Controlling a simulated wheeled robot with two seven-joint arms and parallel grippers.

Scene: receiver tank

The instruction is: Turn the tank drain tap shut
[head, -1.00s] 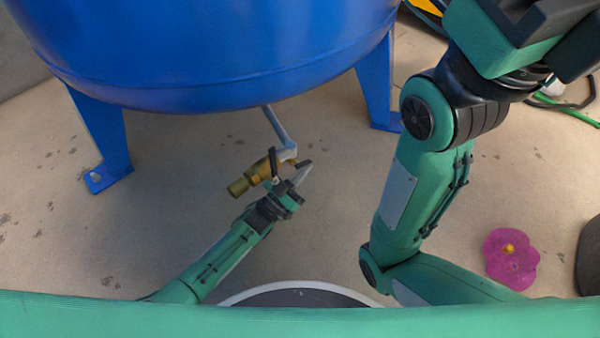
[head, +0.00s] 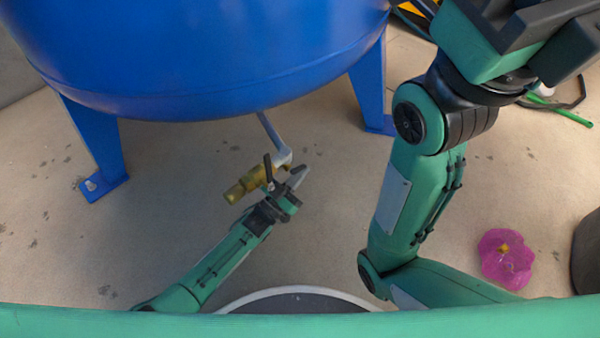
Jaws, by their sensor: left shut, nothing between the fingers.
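The blue tank (head: 210,60) stands on legs at the top. A grey drain pipe (head: 270,132) comes down from under it to a brass tap (head: 243,186) that points down and to the left. A dark lever (head: 268,166) shows on the tap, partly hidden by my gripper. My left gripper (head: 285,187) is at the tap's near right side, its fingers up against or just in front of the valve; I cannot tell whether they touch the lever. It is shut with nothing in it. My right gripper (head: 545,45) is partly in view at the top right, large and close, its fingertips unclear.
Blue tank legs (head: 95,150) and (head: 368,90) stand on the tan floor either side of the tap. A pink object (head: 505,258) with a yellow middle lies at right, near a dark round container (head: 590,255). A green hose or rod (head: 558,110) lies at upper right.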

